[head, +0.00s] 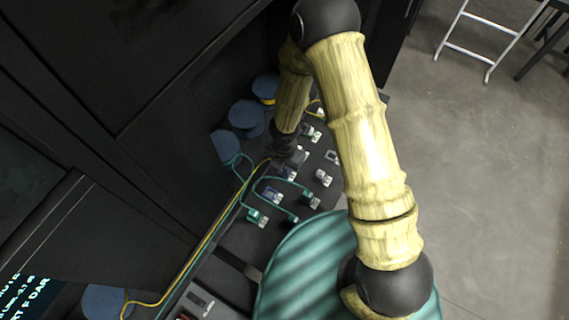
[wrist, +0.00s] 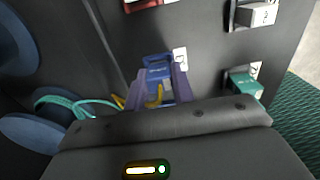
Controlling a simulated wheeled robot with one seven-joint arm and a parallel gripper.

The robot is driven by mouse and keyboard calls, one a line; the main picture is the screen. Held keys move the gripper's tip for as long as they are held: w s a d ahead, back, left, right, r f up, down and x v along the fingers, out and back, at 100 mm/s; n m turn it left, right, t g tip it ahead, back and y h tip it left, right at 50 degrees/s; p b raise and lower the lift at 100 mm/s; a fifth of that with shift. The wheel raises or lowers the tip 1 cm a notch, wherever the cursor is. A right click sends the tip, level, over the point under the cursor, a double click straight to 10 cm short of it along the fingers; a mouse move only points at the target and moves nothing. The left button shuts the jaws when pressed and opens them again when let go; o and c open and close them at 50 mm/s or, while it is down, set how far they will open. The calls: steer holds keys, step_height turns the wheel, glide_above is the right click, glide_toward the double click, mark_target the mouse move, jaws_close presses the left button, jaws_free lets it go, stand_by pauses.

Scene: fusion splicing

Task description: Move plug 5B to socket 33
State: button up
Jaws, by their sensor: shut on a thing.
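In the wrist view my gripper (wrist: 160,88) has its two purple fingers shut on a blue plug (wrist: 157,72) with small lettering that I cannot read. A yellow cable (wrist: 154,97) runs from the plug between the fingers. A white label stands beside it on the dark panel (wrist: 205,60). Whether the plug is seated in a socket or just above the panel I cannot tell. In the head view my gripper (head: 290,155) is low over the panel, and my arm partly hides it. I cannot make out socket 33's number.
In the wrist view a teal plug (wrist: 243,84) sits at the right, a grey labelled socket block (wrist: 258,14) above it, and a red block (wrist: 143,4) at the top. Blue spools (head: 246,116) stand along the panel's left side. Teal cables (head: 268,180) loop across the panel.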

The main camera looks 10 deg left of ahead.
steer(key=shift+f, duration=0.1)
steer(key=o, duration=0.9)
steer(key=shift+o, duration=0.2)
step_height(320, 180, up, 12)
steer(key=shift+c, duration=0.2)
